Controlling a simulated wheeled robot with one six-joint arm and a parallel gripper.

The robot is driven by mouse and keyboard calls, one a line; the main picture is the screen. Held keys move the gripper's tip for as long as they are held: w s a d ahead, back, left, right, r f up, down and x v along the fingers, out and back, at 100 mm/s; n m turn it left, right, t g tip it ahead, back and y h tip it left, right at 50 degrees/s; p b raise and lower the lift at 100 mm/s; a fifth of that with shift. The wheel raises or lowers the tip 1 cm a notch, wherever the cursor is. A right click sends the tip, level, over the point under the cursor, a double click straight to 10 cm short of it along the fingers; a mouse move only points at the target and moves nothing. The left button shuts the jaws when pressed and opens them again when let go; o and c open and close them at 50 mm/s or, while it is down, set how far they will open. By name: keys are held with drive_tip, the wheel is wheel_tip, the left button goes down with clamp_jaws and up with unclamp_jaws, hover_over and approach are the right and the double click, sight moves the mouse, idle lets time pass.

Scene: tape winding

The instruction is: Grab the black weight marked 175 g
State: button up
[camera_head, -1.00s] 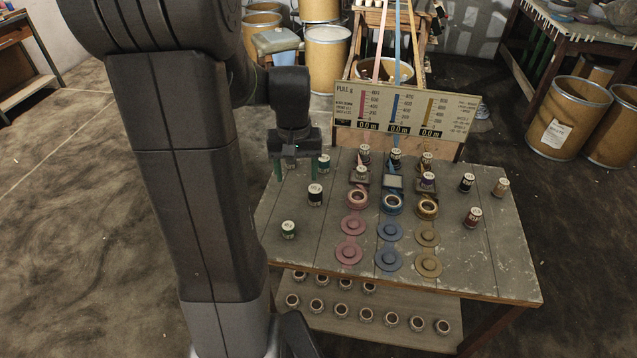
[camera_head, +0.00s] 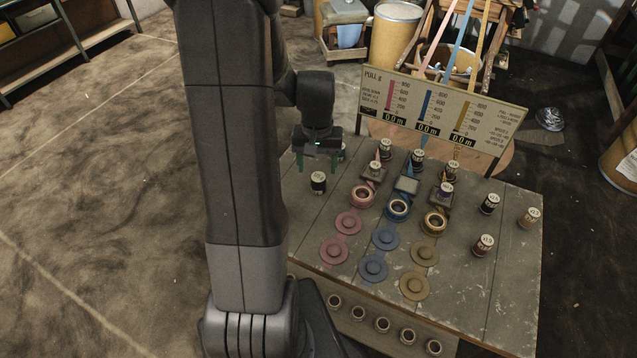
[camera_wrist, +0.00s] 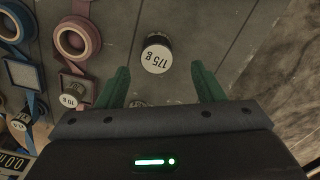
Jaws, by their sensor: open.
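The black weight (camera_wrist: 157,58) has a pale top marked 175 g and stands upright on the table in the wrist view. In the head view a black weight with a pale top (camera_head: 318,183), likely the same one, stands near the table's left edge, just below the gripper in the picture. My gripper (camera_head: 319,165) hangs over the table with its green fingers apart and empty. In the wrist view the gripper (camera_wrist: 160,78) has the weight just beyond its fingertips, between the lines of the two fingers, and not touching them.
Pink (camera_head: 362,196), blue (camera_head: 397,208) and gold (camera_head: 434,221) tape rolls sit to the right with flat discs in front. Several other weights stand at the right, including a dark one (camera_head: 490,203). The gauge board (camera_head: 440,105) rises at the back.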

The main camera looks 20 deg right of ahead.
sight(318, 177)
drive_tip(key=shift+s+f, duration=0.2)
drive_tip(key=shift+f, duration=1.15)
drive_tip(key=shift+s+f, duration=0.15)
drive_tip(key=shift+f, duration=1.15)
drive_tip(key=c, duration=1.1)
